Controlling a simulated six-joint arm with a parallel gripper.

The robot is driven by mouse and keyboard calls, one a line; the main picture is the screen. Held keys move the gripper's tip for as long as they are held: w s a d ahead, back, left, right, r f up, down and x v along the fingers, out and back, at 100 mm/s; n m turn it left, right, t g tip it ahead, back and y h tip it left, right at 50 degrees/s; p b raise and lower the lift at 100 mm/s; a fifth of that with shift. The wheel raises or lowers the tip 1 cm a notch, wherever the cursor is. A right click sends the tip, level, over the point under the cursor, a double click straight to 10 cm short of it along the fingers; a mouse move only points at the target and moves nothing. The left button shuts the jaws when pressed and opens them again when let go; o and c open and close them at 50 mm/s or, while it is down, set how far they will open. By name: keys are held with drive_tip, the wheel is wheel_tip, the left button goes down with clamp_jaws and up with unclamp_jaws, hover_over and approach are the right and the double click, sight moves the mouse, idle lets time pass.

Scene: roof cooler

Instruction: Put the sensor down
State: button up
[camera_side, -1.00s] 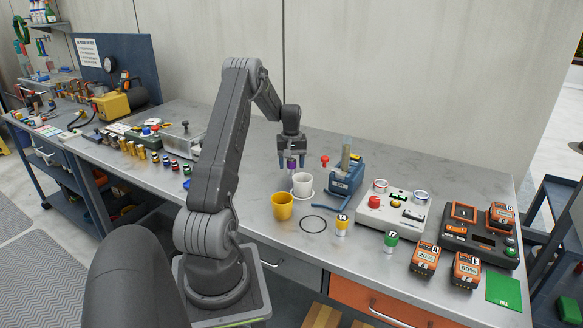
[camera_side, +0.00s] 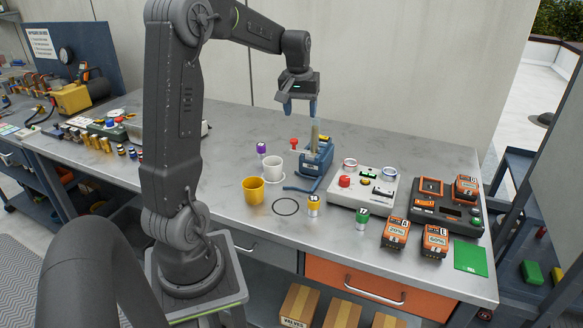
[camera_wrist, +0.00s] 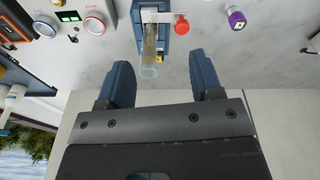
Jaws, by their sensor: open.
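Nothing in view is clearly labelled as the sensor. A small purple piece with a white mark (camera_side: 262,149) stands on the bench behind the white cup, and it also shows at the top right of the wrist view (camera_wrist: 237,18). My gripper (camera_side: 299,108) is raised above the blue device, apart from the purple piece. In the wrist view its blue fingers (camera_wrist: 158,72) are spread with nothing held between them. The blue device (camera_side: 315,160) holds an upright clear tube (camera_side: 314,132), which shows just beyond the fingers in the wrist view (camera_wrist: 149,50).
A white cup (camera_side: 273,166) on a saucer, a yellow cup (camera_side: 253,191) and a black ring (camera_side: 286,206) lie in front. A red knob (camera_side: 294,143) is beside the blue device. A white control box (camera_side: 363,187) and battery charger (camera_side: 447,209) fill the right.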

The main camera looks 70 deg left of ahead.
drive_tip(key=s+d+r+m+t, duration=0.1)
drive_tip(key=s+d+r+m, duration=0.1)
drive_tip(key=d, duration=1)
drive_tip(key=s+d+r+m+t, duration=0.2)
drive_tip(key=s+d+m, duration=0.3)
drive_tip(key=d, duration=0.8)
drive_tip(key=shift+s+d+m, duration=0.2)
drive_tip(key=shift+s+m, duration=0.05)
drive_tip(key=shift+m, duration=0.15)
drive_tip(key=shift+o, duration=0.5)
drive_tip(key=s+d+f+m+t+h, duration=0.1)
drive_tip(key=s+d+f+m, duration=0.1)
drive_tip(key=s+d, duration=0.3)
drive_tip(key=shift+s+d+m, duration=0.35)
drive_tip(key=shift+s+m, duration=0.25)
drive_tip(key=shift+s, duration=0.05)
